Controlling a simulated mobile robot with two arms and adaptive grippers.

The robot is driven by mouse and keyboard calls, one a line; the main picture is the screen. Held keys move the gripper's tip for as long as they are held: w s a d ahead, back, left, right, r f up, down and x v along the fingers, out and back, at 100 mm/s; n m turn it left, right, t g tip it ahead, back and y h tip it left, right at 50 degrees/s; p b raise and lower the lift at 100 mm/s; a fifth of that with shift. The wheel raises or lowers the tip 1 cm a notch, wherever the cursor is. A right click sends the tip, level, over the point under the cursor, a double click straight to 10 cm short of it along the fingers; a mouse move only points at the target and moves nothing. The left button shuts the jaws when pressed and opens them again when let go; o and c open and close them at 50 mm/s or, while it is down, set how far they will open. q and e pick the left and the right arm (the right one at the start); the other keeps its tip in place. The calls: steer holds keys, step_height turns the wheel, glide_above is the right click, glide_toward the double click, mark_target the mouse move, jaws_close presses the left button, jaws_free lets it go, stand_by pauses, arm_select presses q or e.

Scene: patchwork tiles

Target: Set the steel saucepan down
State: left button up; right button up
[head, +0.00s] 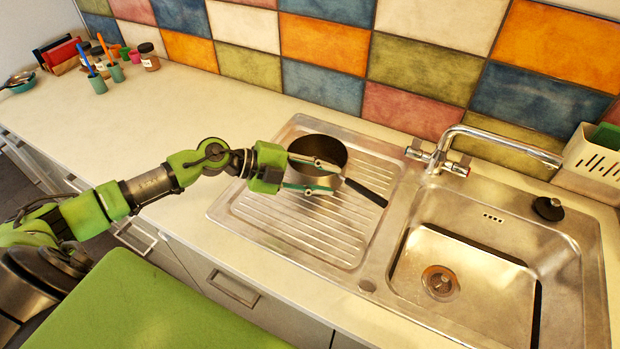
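The steel saucepan (305,205) is upright at the drainboard (270,235), left of the sink, and appears to rest on it. Its dark handle (366,193) points right and toward the front. My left gripper (338,180) reaches in from the left. Its two fingers are spread apart, one across the pan's opening and the other in front of its near wall, with the tips near the handle's root. A gap shows between the fingers; contact with the pan is hard to judge. My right gripper is out of view.
The sink basin (480,262) with its faucet (500,138) is on the right, with a black stopper (548,208) and a white caddy (592,165) beyond. Cups, jars (148,57) and a small pan (18,82) stand far left. The counter (185,112) between is clear.

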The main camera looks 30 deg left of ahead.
arm_select(q)
steer(key=b+v, duration=0.1)
steer(key=v, duration=0.3)
steer(key=shift+r, duration=0.15)
stand_by(0.4)
